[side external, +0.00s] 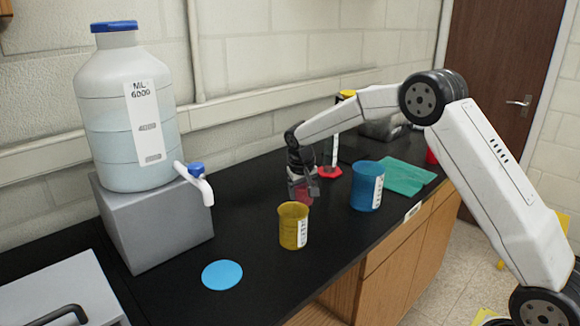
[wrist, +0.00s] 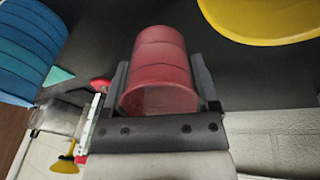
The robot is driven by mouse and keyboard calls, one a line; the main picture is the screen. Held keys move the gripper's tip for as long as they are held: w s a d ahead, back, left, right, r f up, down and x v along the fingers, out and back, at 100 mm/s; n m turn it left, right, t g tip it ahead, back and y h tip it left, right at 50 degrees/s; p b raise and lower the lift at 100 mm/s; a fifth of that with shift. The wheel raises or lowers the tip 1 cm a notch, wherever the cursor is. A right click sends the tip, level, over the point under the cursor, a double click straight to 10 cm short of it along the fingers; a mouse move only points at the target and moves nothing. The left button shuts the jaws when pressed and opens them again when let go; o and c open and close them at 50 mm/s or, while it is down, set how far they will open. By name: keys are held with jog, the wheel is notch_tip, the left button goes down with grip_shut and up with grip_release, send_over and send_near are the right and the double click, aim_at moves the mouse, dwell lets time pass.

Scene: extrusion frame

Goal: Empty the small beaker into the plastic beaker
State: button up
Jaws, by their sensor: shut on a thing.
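A small red beaker (side external: 301,192) is between the fingers of my gripper (side external: 304,183), which is shut on it. In the wrist view the red beaker (wrist: 160,65) fills the space between both fingers. It looks upright; I cannot tell whether its base touches the bench, and its contents are hidden. A yellow beaker (side external: 293,227) with a white label stands upright in front of the gripper and also shows in the wrist view (wrist: 262,14). A larger blue beaker (side external: 366,187) stands to the right and shows in the wrist view (wrist: 28,45). The frames do not show which is the plastic one.
A large water jug (side external: 122,115) with a white tap (side external: 196,185) stands on a grey block (side external: 155,228) at left. A blue disc (side external: 222,275) lies at the front. A red-based stand (side external: 330,172) is behind the gripper. A green cloth (side external: 402,178) lies at right.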

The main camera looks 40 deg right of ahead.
jog(key=shift+s+a+r+t+h, duration=0.2)
jog(key=shift+s+a+t+h, duration=0.1)
jog(key=shift+a+h, duration=0.2)
jog(key=shift+s+a+r+t+h, duration=0.2)
jog(key=shift+a+t+h, duration=0.15)
jog(key=shift+h, duration=0.25)
jog(key=r+h, duration=0.1)
jog(key=a+r+t+h, duration=0.1)
jog(key=s+r+t+h, duration=0.1)
jog(key=shift+a+h, duration=0.3)
jog(key=shift+a, duration=0.05)
jog(key=shift+a+r+t+h, duration=0.1)
jog(key=shift+r+t+h, duration=0.1)
jog(key=shift+t+h, duration=0.3)
jog(key=shift+r+t+h, duration=0.15)
jog(key=shift+r+h, duration=0.05)
jog(key=shift+h, duration=0.5)
jog(key=shift+f+t+h, duration=0.25)
jog(key=shift+t+h, duration=0.05)
jog(key=shift+h, duration=0.2)
jog(key=shift+a+f+h, duration=0.1)
jog(key=shift+f+h, duration=0.1)
jog(key=shift+h, duration=0.1)
jog(key=shift+s+a+r+t+h, duration=0.25)
jog(key=shift+s+a+t+h, duration=0.15)
jog(key=shift+a+t+h, duration=0.25)
